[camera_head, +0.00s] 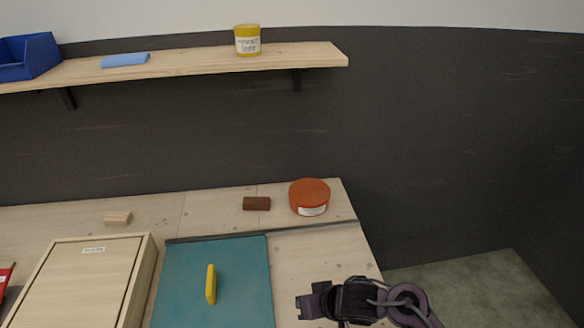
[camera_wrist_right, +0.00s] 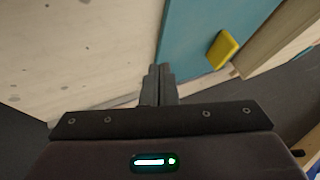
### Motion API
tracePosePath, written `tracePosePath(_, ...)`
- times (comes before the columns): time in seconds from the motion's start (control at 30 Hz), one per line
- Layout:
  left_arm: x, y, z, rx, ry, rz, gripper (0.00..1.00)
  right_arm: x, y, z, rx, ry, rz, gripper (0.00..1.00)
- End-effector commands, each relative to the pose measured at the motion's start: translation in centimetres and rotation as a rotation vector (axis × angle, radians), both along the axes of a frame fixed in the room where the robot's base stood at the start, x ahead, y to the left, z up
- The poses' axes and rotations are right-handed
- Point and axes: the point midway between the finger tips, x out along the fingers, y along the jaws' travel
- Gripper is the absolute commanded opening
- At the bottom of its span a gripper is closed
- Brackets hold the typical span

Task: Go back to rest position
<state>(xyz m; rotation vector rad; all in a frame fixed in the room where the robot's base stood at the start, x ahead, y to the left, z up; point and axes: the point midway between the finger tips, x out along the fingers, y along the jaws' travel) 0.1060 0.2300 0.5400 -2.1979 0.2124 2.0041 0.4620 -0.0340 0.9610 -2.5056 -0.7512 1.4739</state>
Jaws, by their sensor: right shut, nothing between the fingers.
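My right gripper (camera_head: 308,301) comes in from the lower right in the head view, over the right part of the wooden workbench. In the right wrist view my right gripper (camera_wrist_right: 159,72) has its fingers together with nothing between them. My left gripper is not in either view. The yellow block also shows in the right wrist view (camera_wrist_right: 221,49).
A wooden box (camera_head: 75,285) sits left of the mat. An orange tub (camera_head: 309,197), a brown block (camera_head: 256,203) and a light wooden block (camera_head: 117,218) stand at the back. A wall shelf (camera_head: 190,63) holds a blue bin (camera_head: 28,57), a blue block (camera_head: 125,60) and a yellow jar (camera_head: 247,40).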

Motion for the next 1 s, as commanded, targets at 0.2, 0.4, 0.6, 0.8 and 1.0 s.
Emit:
tracePosePath(0.2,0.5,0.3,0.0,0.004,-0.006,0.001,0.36,-0.5,-0.9,1.4,-0.064,-0.086,-0.037,0.00)
tracePosePath(0.4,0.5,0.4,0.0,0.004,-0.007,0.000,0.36,-1.9,-3.9,3.0,-0.175,-0.129,-0.097,0.00)
tracePosePath(0.6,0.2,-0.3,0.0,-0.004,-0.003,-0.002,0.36,-4.8,-8.4,4.3,-0.300,-0.089,-0.152,0.00)
tracePosePath(0.8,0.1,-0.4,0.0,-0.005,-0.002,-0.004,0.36,-8.6,-12.4,5.1,-0.390,0.005,-0.177,0.00)
tracePosePath(1.0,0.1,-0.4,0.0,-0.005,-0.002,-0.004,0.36,-12.4,-15.3,5.8,-0.439,0.106,-0.175,0.00)
